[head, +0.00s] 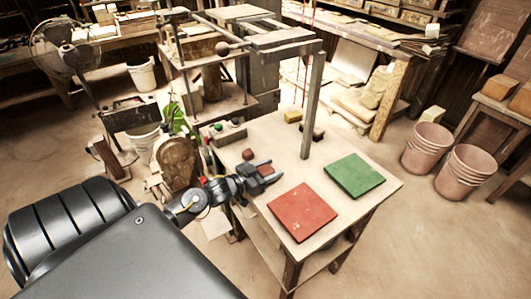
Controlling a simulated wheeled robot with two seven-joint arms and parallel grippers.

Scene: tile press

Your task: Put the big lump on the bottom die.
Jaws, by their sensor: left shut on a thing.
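My left gripper (269,171) reaches in over the pale table. It is shut on a reddish-brown lump (266,170), partly hidden by the fingers, which looks like the big lump. A smaller reddish-brown lump (248,154) lies on the table just beyond the gripper, to its upper left. The press (310,105) stands at the table's back, with a post, a crossbeam and a lever with a round knob. I cannot clearly make out the bottom die in the press. My right gripper is not in view.
A red board (302,212) and a green board (354,176) lie on the table (270,132). Pink buckets (427,148) stand on the floor at right.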

